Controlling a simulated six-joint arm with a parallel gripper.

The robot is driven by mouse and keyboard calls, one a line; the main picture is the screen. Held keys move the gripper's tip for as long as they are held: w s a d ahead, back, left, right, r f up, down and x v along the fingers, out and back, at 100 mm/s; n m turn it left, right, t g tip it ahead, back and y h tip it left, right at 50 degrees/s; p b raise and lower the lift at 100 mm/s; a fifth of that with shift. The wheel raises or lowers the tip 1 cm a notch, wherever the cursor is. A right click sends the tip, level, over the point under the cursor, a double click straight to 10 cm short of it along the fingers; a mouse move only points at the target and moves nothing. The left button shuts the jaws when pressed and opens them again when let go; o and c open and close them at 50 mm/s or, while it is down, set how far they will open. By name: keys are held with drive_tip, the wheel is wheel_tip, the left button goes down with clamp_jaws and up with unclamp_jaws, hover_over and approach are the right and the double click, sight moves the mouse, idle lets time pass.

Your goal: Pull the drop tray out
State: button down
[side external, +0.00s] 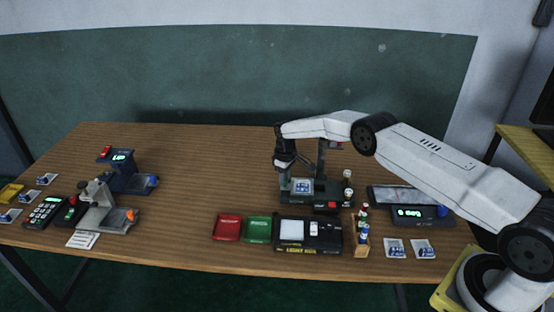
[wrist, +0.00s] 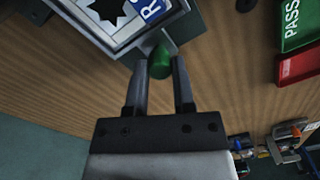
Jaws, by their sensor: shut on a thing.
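The film tower (side external: 318,198) stands on the wooden table, dark, with a red button on its front. A framed plate with blue markings (side external: 302,186) sits on it. In the wrist view the same plate, with a black star shape and a blue "R" label (wrist: 152,10), lies over a grey edge that seems to be the drop tray (wrist: 140,47). A green knob (wrist: 161,60) sticks out from that edge. My gripper (wrist: 160,66) has one finger on each side of the knob and is shut on it. In the side view my gripper (side external: 284,172) is at the tower's left, its fingertips unclear.
Red (side external: 227,227) and green (side external: 257,229) trays and a light box (side external: 296,232) lie in front of the tower. A wooden bottle rack (side external: 362,246) and a scale (side external: 410,213) stand to the right.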

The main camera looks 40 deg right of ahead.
drive_tip(key=shift+w+a+r, duration=0.1)
drive_tip(key=shift+w+a, duration=0.5)
drive_tip(key=shift+w, duration=0.2)
drive_tip(key=shift+a, duration=0.1)
drive_tip(key=shift+c, duration=2.2)
unclamp_jaws()
wheel_tip(320, 180, up, 8)
